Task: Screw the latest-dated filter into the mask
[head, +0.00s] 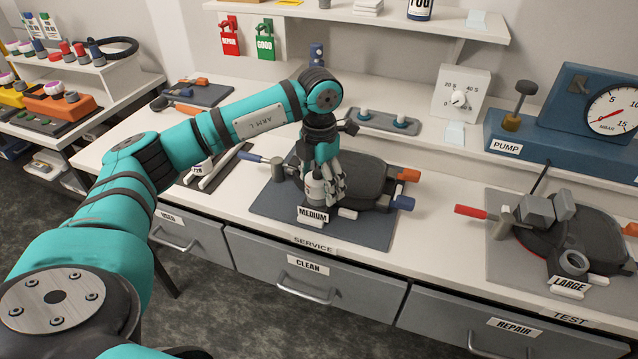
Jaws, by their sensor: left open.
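The black mask (365,172) labelled MEDIUM (313,214) lies on a dark mat (275,212) marked SERVICE in the middle of the bench. My left gripper (326,192) points down at the mask's front left part, its fingers open around or just beside a pale round piece (314,190). The fingers partly cover this piece, so I cannot tell whether it is a filter or how it sits on the mask. No date is readable. A second mask (575,240), labelled LARGE, lies at the right with an open grey ring (573,263) at its front.
A blue pump (560,130) with a gauge stands at the back right. A grey tray (384,123) with two knobs lies behind the mask. REPAIR (229,38) and GOOD (265,40) tags hang at the back. Drawers (310,285) line the front; bare bench separates the mats.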

